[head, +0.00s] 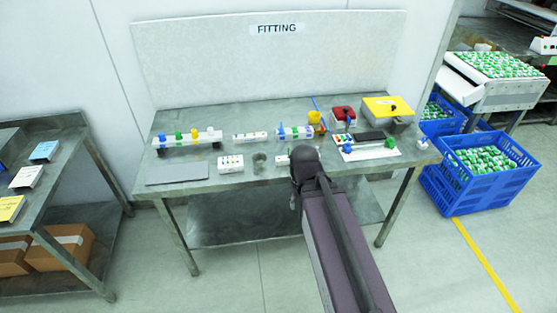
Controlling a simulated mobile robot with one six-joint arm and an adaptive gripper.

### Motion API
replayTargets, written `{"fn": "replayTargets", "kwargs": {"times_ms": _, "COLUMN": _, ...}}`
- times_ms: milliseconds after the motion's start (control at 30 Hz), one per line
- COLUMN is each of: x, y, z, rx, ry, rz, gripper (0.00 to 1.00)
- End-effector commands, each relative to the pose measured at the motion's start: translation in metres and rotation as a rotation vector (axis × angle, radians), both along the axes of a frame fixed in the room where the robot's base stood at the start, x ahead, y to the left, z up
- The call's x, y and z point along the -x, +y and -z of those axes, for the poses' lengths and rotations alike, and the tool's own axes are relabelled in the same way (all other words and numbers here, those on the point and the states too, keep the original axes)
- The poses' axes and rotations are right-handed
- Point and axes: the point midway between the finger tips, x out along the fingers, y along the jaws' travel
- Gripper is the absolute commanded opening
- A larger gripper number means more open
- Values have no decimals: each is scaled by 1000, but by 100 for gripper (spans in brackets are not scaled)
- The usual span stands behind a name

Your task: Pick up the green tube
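Several small green pieces show on the table in the head view, and I cannot tell for sure which is the green tube. One green piece (178,135) stands in the long white rack (185,142) at the left, between a blue piece (162,138) and a yellow one (194,133). Another green piece (389,143) is on the white board (366,152) at the right. My dark arm reaches over the table's front edge, right of the middle. Its end hides my gripper, so its fingers and anything in them are not visible.
The metal table (240,150) also holds a grey plate (177,172), a small white box (230,163), a grey cup (259,161), a yellow-topped box (388,107) and a red item (343,113). A blue crate (480,187) stands on the floor at the right.

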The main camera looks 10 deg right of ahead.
Motion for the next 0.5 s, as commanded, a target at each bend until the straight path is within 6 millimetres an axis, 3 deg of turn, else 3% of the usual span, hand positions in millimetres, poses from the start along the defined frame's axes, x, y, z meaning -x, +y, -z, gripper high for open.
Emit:
{"fn": "replayTargets", "kwargs": {"times_ms": 367, "x": 0, "y": 0, "z": 0, "rx": 0, "ry": 0, "rz": 0, "gripper": 51}}
{"fn": "replayTargets", "kwargs": {"times_ms": 500, "x": -9, "y": 0, "z": -3, "rx": 0, "ry": 0, "rz": -6, "gripper": 51}}
